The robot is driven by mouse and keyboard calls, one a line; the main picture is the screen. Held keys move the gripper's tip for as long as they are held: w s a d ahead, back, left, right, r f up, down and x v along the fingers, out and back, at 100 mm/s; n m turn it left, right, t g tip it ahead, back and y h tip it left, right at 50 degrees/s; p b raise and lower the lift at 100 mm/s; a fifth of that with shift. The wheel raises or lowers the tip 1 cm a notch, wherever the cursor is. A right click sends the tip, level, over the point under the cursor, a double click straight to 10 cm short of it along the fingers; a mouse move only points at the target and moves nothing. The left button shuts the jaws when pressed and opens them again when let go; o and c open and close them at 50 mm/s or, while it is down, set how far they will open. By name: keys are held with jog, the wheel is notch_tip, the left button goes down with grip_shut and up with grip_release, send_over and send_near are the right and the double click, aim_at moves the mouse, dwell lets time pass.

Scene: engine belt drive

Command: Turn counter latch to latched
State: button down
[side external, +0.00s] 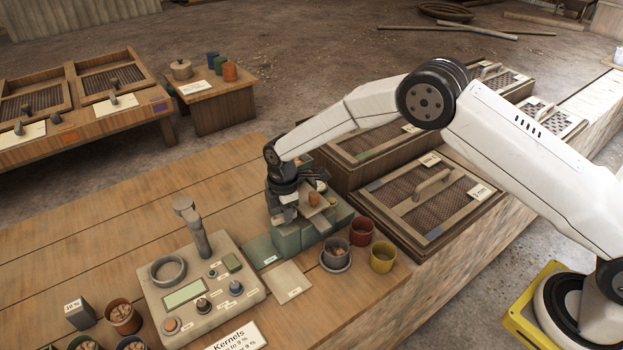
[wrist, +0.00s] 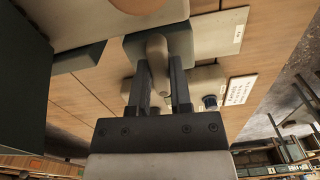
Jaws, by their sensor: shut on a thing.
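In the wrist view, my gripper (wrist: 161,72) has its two dark fingers either side of a beige, round-ended handle (wrist: 157,46), which looks like the counter latch, and is shut on it. The handle stands against a grey-green block. In the side view, my gripper (side external: 287,212) is down at the green stepped machine (side external: 313,231) on the wooden bench. My gripper and wrist hide the latch there, so I cannot tell its angle or whether it is latched.
Left of the machine is a beige console (side external: 197,290) with a screen, knobs and an upright post. Red (side external: 361,231) and yellow (side external: 382,257) cups and a grey pot (side external: 335,255) stand close on the right. A mesh-topped box (side external: 428,205) is behind them.

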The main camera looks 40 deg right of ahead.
jog(key=shift+n, duration=0.6)
jog(key=c, duration=0.5)
grip_release()
jog(key=shift+c, duration=0.2)
jog(key=shift+r, duration=0.1)
jog(key=shift+r, duration=3.85)
